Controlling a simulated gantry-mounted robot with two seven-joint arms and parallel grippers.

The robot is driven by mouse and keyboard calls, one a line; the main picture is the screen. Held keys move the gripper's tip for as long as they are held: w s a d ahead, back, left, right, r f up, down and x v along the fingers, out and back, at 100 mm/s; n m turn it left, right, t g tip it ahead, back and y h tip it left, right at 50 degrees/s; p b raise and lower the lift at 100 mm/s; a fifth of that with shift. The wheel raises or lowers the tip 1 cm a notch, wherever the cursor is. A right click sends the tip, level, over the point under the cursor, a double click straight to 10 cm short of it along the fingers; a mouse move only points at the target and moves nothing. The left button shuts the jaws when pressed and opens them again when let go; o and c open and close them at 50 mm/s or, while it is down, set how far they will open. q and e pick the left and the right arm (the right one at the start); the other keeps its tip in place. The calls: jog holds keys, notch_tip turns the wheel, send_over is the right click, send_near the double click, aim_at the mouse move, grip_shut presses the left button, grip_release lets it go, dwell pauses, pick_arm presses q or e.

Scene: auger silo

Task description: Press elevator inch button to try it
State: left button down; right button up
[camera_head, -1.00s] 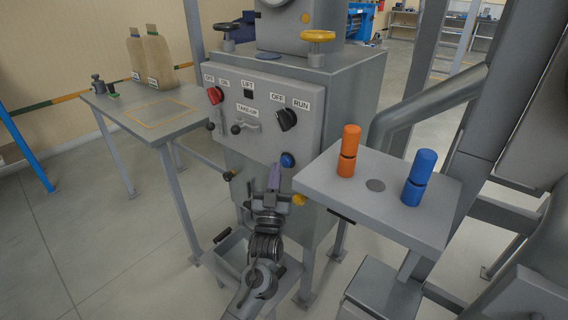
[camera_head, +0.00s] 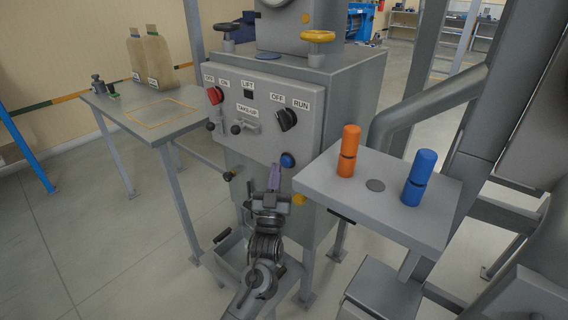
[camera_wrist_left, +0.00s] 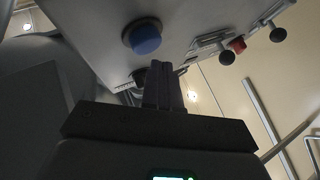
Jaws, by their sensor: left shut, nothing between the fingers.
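The blue round button (camera_head: 287,160) sits at the lower right of the grey control panel (camera_head: 262,88). It also shows in the left wrist view (camera_wrist_left: 142,37), large and just beyond my fingers. My left gripper (camera_head: 274,172) is shut and empty, its fingers pointing up, below and slightly left of the blue button. In the left wrist view the shut fingers (camera_wrist_left: 163,68) end close to the button, with a small gap in the picture; I cannot tell the depth between them. My right gripper does not show.
The panel also has a red knob (camera_head: 215,95), a black OFF/RUN knob (camera_head: 286,119) and a take-up lever (camera_head: 246,124). A shelf (camera_head: 375,212) with an orange cylinder (camera_head: 347,152) and a blue cylinder (camera_head: 418,178) juts out at right. A side table (camera_head: 150,100) stands at left.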

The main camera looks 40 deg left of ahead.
pick_arm(q)
jog(key=shift+w, duration=0.2)
dwell(0.6)
jog(key=shift+w, duration=0.25)
jog(key=shift+w, duration=0.25)
dwell(0.5)
jog(key=shift+w, duration=0.25)
dwell(0.6)
jog(key=shift+s, duration=0.1)
jog(key=shift+s+p, duration=0.85)
